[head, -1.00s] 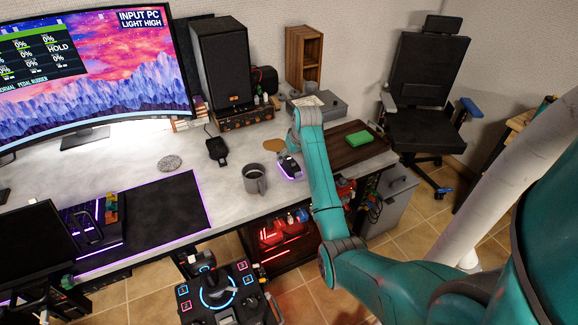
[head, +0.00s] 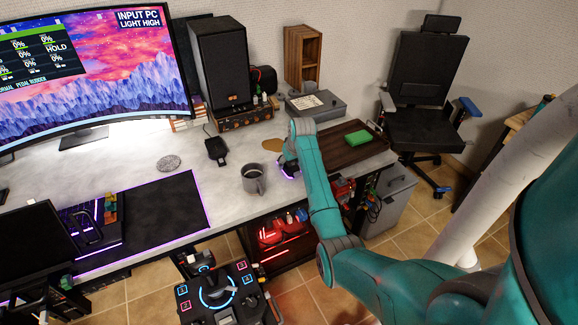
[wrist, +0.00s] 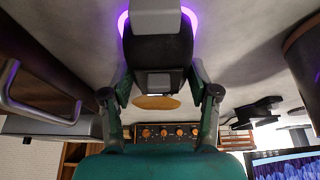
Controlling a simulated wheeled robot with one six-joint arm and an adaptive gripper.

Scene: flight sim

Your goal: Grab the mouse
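The mouse (head: 289,172) is dark with a purple glow at its base, on the grey desk right of a mug. My arm hides much of it in the head view. In the wrist view the mouse (wrist: 158,50) is black with a grey part and a purple glowing rim, at top centre. My gripper (wrist: 161,82) has its two fingers apart, one on each side of the mouse's near end, very close to it. I cannot tell whether the fingers press on it. In the head view my gripper is mostly hidden behind my own arm.
A grey mug (head: 253,180) stands just left of the mouse. A tan round coaster (head: 272,145) lies behind it. A dark wooden tray (head: 345,150) with a green block (head: 358,139) is to the right. A grey box (head: 315,105) and a speaker (head: 222,65) stand at the back.

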